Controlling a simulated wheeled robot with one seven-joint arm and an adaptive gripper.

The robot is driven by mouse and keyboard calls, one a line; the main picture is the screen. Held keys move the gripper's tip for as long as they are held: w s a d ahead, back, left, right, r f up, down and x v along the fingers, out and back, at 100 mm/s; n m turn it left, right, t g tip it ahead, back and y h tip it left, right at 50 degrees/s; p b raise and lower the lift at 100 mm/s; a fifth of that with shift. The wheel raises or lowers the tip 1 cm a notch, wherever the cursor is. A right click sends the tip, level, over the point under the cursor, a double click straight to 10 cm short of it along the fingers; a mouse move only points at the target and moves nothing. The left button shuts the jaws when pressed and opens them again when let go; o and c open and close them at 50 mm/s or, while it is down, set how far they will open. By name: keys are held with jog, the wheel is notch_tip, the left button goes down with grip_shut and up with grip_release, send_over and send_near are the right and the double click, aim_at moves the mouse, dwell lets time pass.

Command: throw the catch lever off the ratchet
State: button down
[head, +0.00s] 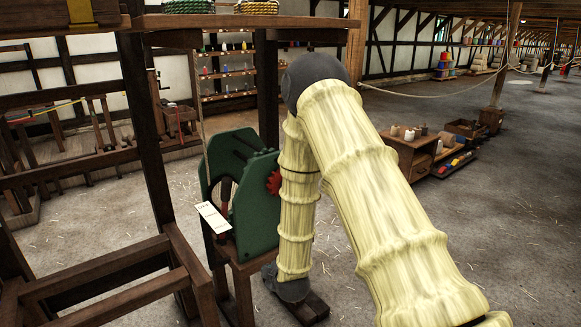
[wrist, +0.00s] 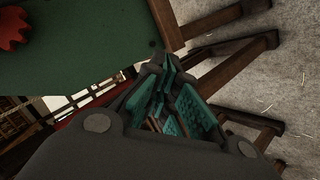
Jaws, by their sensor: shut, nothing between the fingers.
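A green machine (head: 255,215) with two upright side plates stands on a wooden stand, just left of my forearm. A red toothed ratchet wheel (head: 273,182) sits on its right side plate, partly behind my forearm. In the wrist view the red wheel (wrist: 12,28) is cut off at the top left, on the green plate (wrist: 90,40). I cannot make out the catch lever for sure in either view. My gripper (wrist: 168,66) is shut and empty, its teal-padded fingers close to the plate's lower edge, away from the wheel; I cannot tell whether they touch it.
A white written tag (head: 213,217) hangs at the machine's front. Dark wooden frames (head: 110,275) stand close on the left. Wooden legs (wrist: 225,55) lie beside my fingers in the wrist view. A low cabinet (head: 410,155) stands at the right, with open floor (head: 510,220) beyond my arm.

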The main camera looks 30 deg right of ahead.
jog(key=w+d+r+n+t+h+p, duration=0.1)
jog(key=w+d+r, duration=0.4)
jog(key=r, duration=0.7)
jog(key=w+d+r+n+t+h, duration=0.2)
jog(key=w+d+r+n+t, duration=0.1)
jog(key=r, duration=0.9)
jog(key=w+d+r+n+t+h+p, duration=0.1)
jog(key=w+d+r+n+t, duration=0.1)
jog(key=w+d+r, duration=0.4)
notch_tip(320, 180, up, 6)
jog(key=shift+w+d+f+t+p, duration=0.1)
jog(key=shift+w+d+t+p, duration=0.35)
jog(key=shift+d, duration=0.35)
jog(key=w+d+r+p, duration=0.1)
jog(key=w+d+p, duration=0.4)
jog(key=w+d, duration=0.2)
jog(key=shift+w+d+r, duration=0.15)
jog(key=shift+w+r, duration=0.1)
jog(key=shift+w, duration=0.6)
jog(key=shift+d+b, duration=0.1)
jog(key=shift+b, duration=0.35)
